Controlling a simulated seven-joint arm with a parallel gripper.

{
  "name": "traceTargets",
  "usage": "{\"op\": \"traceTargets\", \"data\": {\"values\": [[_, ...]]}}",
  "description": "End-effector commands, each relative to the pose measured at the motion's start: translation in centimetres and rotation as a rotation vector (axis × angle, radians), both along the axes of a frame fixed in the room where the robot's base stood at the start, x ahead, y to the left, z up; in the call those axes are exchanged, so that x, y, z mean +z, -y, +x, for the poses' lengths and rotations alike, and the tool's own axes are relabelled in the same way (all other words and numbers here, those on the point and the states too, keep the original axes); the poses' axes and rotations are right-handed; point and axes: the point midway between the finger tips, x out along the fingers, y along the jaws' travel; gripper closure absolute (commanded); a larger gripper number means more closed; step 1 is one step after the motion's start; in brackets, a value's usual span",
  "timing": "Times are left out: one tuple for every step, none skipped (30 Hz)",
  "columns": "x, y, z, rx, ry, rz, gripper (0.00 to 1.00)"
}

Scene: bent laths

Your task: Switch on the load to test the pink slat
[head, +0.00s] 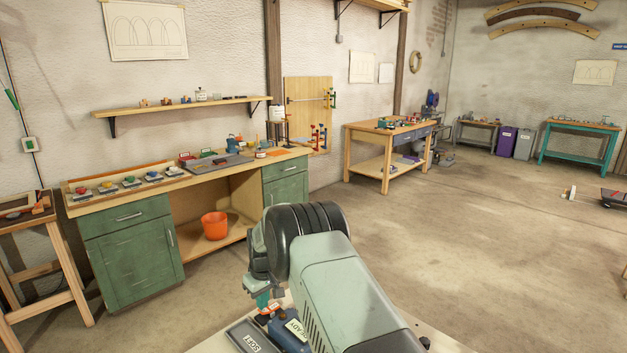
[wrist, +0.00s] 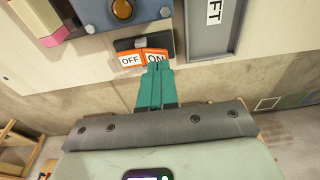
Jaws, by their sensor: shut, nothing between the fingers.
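A switch (wrist: 128,45) with an orange-edged OFF label (wrist: 130,60) on the left and an ON label (wrist: 156,54) on the right shows in the wrist view. My gripper (wrist: 157,66) has its teal fingers together and empty, with their tips at the lower edge of the ON label. I cannot tell whether they touch the switch. The pink slat (wrist: 38,20) shows in part at the upper left, cut off by the frame.
A round amber lamp (wrist: 122,10) sits in a dark housing above the switch. A grey tray (wrist: 214,40) marked "FT" lies to its right. In the head view a green workbench (head: 130,240) stands left; open floor (head: 480,230) is at the right.

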Motion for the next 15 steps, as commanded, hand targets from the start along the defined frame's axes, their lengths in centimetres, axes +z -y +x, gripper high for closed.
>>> {"op": "traceTargets", "data": {"values": [[-0.1,0.0,0.0,0.0,0.0,0.0,1.0],[-0.15,-0.01,-0.01,0.0,0.0,0.0,1.0],[-0.21,0.01,-0.01,0.0,0.0,0.0,1.0],[-0.26,0.0,0.0,0.0,0.0,0.0,1.0],[-0.31,0.0,0.0,0.0,0.0,0.0,1.0],[-0.37,0.0,0.0,0.0,0.0,0.0,1.0],[-0.42,0.01,-0.01,0.0,0.0,0.0,1.0],[-0.46,0.0,0.0,0.0,0.0,0.0,1.0],[-0.52,0.0,0.0,0.0,0.0,0.0,1.0],[-0.57,0.0,-0.01,0.0,0.0,0.0,1.0],[-0.61,0.0,0.0,0.0,0.0,0.0,1.0],[-0.66,0.0,0.0,0.0,0.0,0.0,1.0],[-0.71,0.0,0.0,0.0,0.0,0.0,1.0],[-0.75,0.0,0.0,0.0,0.0,0.0,1.0],[-0.81,0.0,0.0,0.0,0.0,0.0,1.0]]}}
